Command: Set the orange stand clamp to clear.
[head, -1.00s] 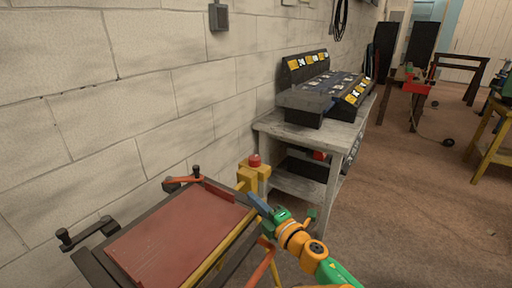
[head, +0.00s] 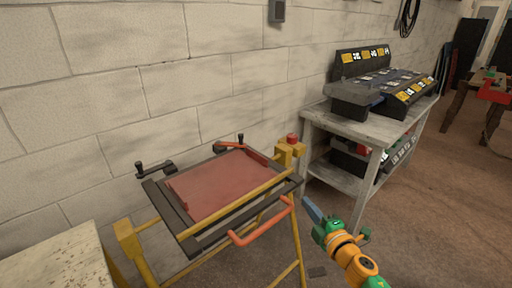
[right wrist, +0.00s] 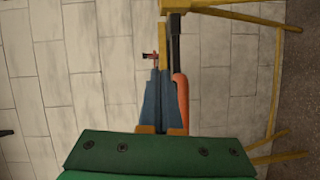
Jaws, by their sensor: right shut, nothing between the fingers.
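The orange stand clamp (head: 229,147) is a short orange lever with an upright black knob, at the back edge of a tilted stand frame (head: 168,218) holding a red panel (head: 220,186). A similar black clamp (head: 155,170) sits at the back left. My right gripper (head: 307,203) has blue fingers and is shut and empty. It is in front and to the right of the stand, apart from the orange clamp. In the right wrist view its fingers (right wrist: 161,80) point toward the stand and wall. My left gripper is not in view.
An orange-red handle (head: 262,224) sticks out from the stand's front edge, left of my right gripper. A yellow post with a red button (head: 292,138) stands at the stand's right corner. A grey bench (head: 345,128) with black equipment is at the right. A pale tabletop (head: 55,262) is at lower left.

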